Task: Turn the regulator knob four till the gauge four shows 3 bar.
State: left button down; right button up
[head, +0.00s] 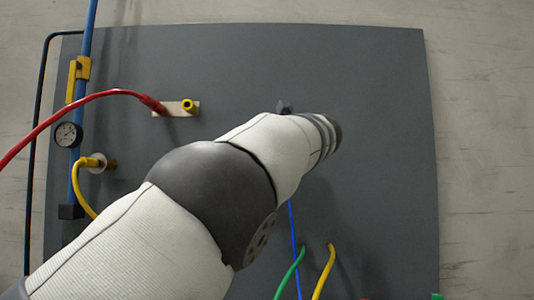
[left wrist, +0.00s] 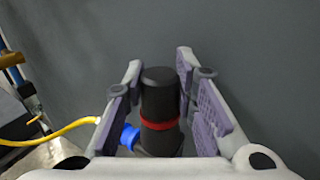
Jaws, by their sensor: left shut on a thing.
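In the left wrist view a black upright cylinder (left wrist: 160,105) with a red band and a blue fitting on its left side stands between the fingers. It looks like a regulator with its knob on top; I can read no number on it. My left gripper (left wrist: 158,72) is shut on this black regulator knob, a finger on each side. In the head view my own left arm hides the gripper and the knob. My right gripper is not in view.
The dark grey panel (head: 385,110) is bare at upper right. A blue pipe with a yellow lever valve (head: 83,68) runs down the left. A red cable (head: 125,92), a yellow hose (head: 78,180), and green and yellow lines (head: 323,272) below hang near my arm.

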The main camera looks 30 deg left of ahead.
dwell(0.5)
pick_arm(q)
jog(key=c, duration=1.2)
grip_release()
jog(key=shift+c, duration=0.2)
jog(key=shift+d, duration=0.1)
jog(key=v, duration=0.7)
jog(key=shift+s+d, duration=0.1)
